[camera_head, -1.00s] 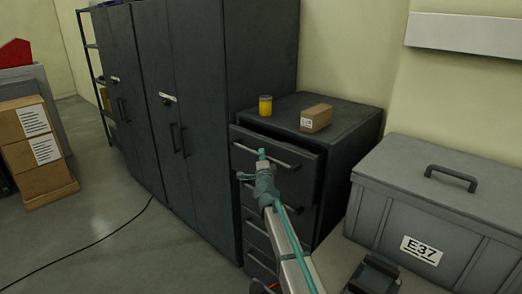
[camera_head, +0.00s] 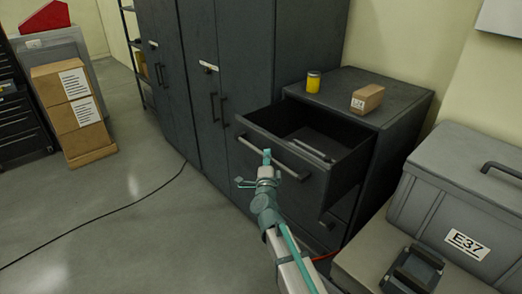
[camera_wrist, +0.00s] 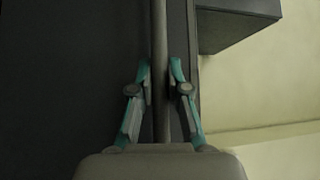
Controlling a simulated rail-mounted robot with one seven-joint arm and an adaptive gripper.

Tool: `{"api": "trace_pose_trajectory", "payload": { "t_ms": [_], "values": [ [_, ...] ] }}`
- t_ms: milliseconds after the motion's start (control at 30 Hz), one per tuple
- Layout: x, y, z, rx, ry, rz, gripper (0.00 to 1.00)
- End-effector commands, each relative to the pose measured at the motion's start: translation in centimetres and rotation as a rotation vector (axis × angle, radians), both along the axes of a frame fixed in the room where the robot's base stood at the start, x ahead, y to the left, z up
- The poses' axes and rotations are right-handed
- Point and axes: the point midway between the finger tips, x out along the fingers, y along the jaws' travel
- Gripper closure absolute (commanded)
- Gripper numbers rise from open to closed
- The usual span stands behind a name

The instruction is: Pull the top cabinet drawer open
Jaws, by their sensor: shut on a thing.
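The top drawer (camera_head: 318,143) of the dark grey cabinet (camera_head: 405,101) stands well out from the cabinet body, and its inside shows. A light, slim object (camera_head: 308,149) lies inside it. A bar handle (camera_head: 290,170) runs across the drawer front. My gripper (camera_head: 267,156) is at the handle's middle, shut on it. In the wrist view my gripper's two fingers (camera_wrist: 160,80) are on either side of the handle bar (camera_wrist: 160,45). The fingers' exact contact is dim there.
A yellow can (camera_head: 313,81) and a small cardboard box (camera_head: 367,98) stand on the cabinet top. A grey case (camera_head: 462,190) marked E37 is at the right, with a dark device (camera_head: 412,268) before it. Tall cabinets (camera_head: 235,70) stand behind.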

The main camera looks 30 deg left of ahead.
Motion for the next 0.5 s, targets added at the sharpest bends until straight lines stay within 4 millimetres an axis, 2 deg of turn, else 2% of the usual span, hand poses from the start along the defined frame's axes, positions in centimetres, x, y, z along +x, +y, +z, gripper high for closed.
{"api": "trace_pose_trajectory", "payload": {
  "t_ms": [167, 500],
  "values": [
    [-0.3, -0.73, -0.04, 0.0, 0.002, -0.011, 1.0],
    [-0.3, -0.78, -0.07, 0.0, 0.001, -0.013, 1.0]
  ]
}}
